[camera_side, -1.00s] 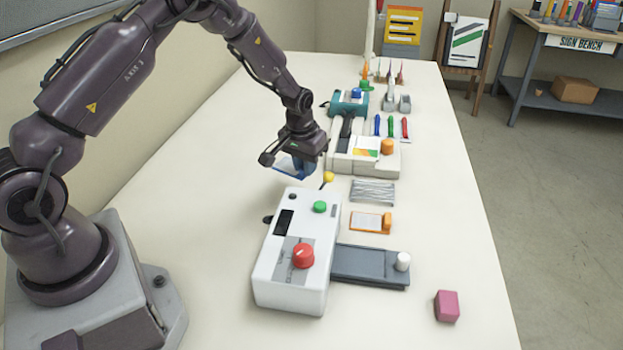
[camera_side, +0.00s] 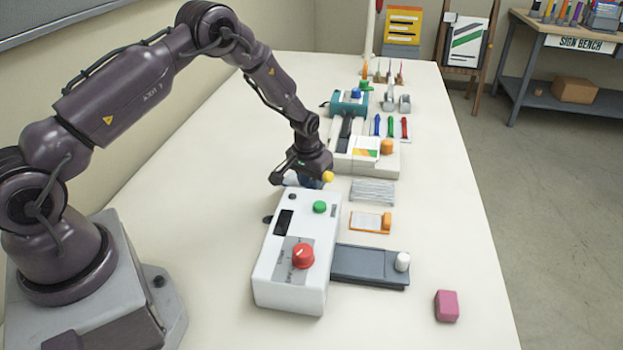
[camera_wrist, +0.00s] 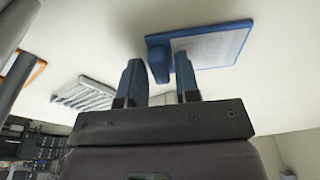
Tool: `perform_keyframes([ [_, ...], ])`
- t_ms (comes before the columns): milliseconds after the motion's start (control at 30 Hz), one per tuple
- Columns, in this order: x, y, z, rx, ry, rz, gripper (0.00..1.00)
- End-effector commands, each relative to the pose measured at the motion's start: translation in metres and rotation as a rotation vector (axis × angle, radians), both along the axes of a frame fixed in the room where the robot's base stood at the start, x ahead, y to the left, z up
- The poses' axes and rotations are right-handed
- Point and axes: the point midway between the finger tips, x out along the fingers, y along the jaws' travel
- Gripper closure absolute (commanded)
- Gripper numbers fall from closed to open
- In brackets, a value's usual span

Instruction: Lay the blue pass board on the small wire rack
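The blue pass board (camera_wrist: 210,43) has a blue rim, a pale face and a blue block at one end. In the wrist view that block sits between my gripper's two blue fingers (camera_wrist: 160,78), which appear closed on it. In the side view my gripper (camera_side: 306,181) is just behind the white machine; only bits of blue show under it, and the board is mostly hidden. The small wire rack (camera_side: 373,192) lies empty on the bench, right of my gripper. It also shows in the wrist view (camera_wrist: 85,93), left of the fingers.
The white machine (camera_side: 293,255) with red and green knobs stands close in front of my gripper. A yellow ball-ended lever (camera_side: 328,176) is beside it. An orange-edged board (camera_side: 370,222) lies in front of the rack, and a pale device (camera_side: 365,158) stands behind it.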

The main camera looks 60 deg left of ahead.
Motion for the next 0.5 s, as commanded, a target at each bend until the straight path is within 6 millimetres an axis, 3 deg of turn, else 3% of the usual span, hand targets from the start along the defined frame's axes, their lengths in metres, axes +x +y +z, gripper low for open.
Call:
perform_keyframes([
  [333, 0.000, 0.000, 0.002, 0.000, 0.000, 0.000, 0.58],
  [500, -0.001, -0.001, 0.021, 0.002, -0.004, 0.000, 0.58],
])
